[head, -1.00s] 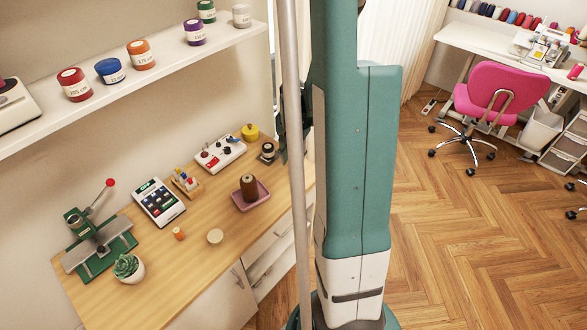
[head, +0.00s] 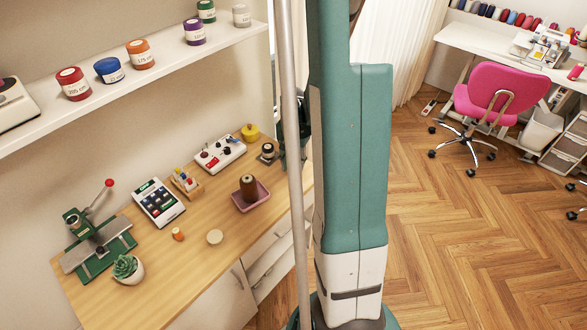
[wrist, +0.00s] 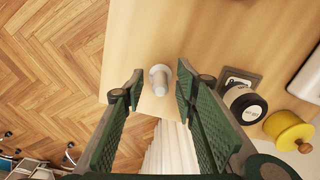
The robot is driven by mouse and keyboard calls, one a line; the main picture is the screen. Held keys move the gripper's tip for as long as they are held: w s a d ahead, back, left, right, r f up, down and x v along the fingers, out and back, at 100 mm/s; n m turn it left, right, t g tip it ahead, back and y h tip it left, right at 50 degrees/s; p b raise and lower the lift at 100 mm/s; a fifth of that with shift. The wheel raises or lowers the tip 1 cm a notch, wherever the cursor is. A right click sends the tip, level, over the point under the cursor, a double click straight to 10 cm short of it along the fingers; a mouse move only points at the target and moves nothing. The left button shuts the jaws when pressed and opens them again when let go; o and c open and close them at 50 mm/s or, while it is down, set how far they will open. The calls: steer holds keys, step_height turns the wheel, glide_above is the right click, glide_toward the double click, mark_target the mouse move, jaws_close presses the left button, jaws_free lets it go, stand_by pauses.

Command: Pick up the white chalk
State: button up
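A small whitish-grey upright piece (wrist: 160,77), which looks like the white chalk, stands on the wooden table (wrist: 205,25) near its edge in the wrist view. My gripper (wrist: 160,84) is open, with one green-padded finger on each side of the piece. Gaps show between it and both fingers. In the head view I cannot make out this piece; my arm and the pole cover that part of the table. A dark part of my arm's end (head: 291,135) shows at the table's far right end.
A black-topped jar (wrist: 244,103) and a yellow pot (wrist: 290,131) stand right of my gripper.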

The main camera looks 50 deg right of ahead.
mark_target(294, 162)
steer(key=c, duration=0.7)
steer(key=shift+c, duration=0.2)
steer(key=shift+r, duration=0.2)
steer(key=shift+r+p, duration=0.65)
steer(key=shift+r, duration=4.2)
